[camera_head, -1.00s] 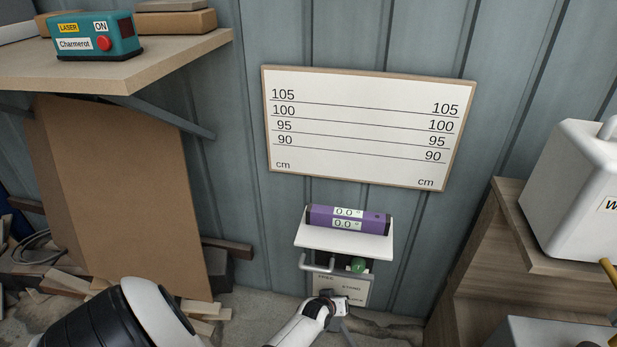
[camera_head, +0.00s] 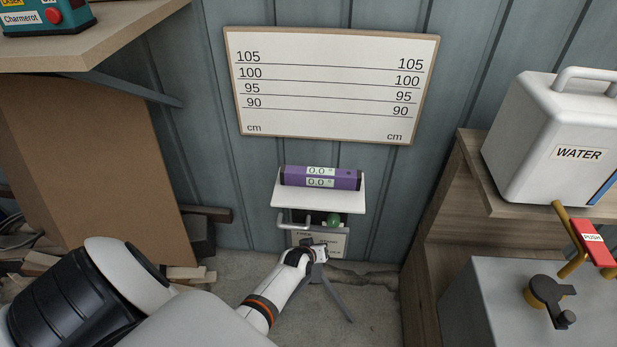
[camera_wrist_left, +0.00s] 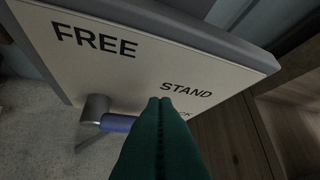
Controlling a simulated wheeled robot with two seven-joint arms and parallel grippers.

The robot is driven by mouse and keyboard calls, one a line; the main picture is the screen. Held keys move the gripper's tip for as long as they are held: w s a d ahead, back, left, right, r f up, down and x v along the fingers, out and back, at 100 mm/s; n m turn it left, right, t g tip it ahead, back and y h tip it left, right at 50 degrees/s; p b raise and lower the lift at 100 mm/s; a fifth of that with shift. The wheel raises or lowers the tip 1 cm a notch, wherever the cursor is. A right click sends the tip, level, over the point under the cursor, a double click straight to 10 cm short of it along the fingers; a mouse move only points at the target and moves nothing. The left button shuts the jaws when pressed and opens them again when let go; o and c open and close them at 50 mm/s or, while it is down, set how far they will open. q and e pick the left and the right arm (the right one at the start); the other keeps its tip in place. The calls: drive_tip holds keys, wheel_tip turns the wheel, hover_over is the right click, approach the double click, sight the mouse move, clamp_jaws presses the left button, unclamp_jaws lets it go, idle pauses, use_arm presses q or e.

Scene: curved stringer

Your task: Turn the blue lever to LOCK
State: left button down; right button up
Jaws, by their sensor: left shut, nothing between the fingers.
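My left gripper (camera_head: 318,252) is in front of the label plate (camera_head: 335,240) under a small white shelf. In the left wrist view its green fingers (camera_wrist_left: 160,104) are pressed together and empty. The plate there (camera_wrist_left: 135,70) reads FREE and STAND; a third word is mostly hidden behind the fingers, with only its end showing. The blue lever (camera_wrist_left: 115,123) sticks out from a grey round pivot (camera_wrist_left: 96,107) at the plate's lower edge. It runs to the right, beside or behind the fingers, which hide its far end. I cannot tell whether they touch. My right gripper is not in view.
A purple level (camera_head: 320,178) reading 0.0 lies on the white shelf (camera_head: 335,200); a green knob (camera_head: 334,220) sits below. A height board (camera_head: 330,90) hangs above. At right are a wooden step (camera_head: 465,190), a WATER container (camera_head: 545,140) and a red PUSH handle (camera_head: 592,242).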

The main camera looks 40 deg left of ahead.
use_arm(q)
drive_tip(key=s+d+r+p, duration=0.2)
drive_tip(key=s+d+r, duration=0.2)
drive_tip(key=s+r, duration=0.2)
drive_tip(key=shift+r, duration=0.95)
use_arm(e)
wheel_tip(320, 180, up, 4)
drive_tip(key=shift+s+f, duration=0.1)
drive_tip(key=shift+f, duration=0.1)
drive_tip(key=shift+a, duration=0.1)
use_arm(q)
drive_tip(key=s+d+f+m+g+h, duration=0.1)
drive_tip(key=s+d+f+m+g, duration=0.2)
drive_tip(key=s+f, duration=0.6)
drive_tip(key=s+d+f+m+g+h, duration=0.1)
drive_tip(key=s+d+f+m, duration=0.2)
drive_tip(key=s+d+f, duration=0.45)
drive_tip(key=s+f+m+g, duration=0.2)
drive_tip(key=s+f, duration=0.2)
drive_tip(key=s, duration=0.7)
drive_tip(key=s+f+m+g, duration=0.2)
drive_tip(key=s+f, duration=0.2)
drive_tip(key=s, duration=0.7)
drive_tip(key=shift+s+a+f+m, duration=0.15)
drive_tip(key=shift+a+f+m, duration=0.2)
drive_tip(key=shift+m, duration=0.05)
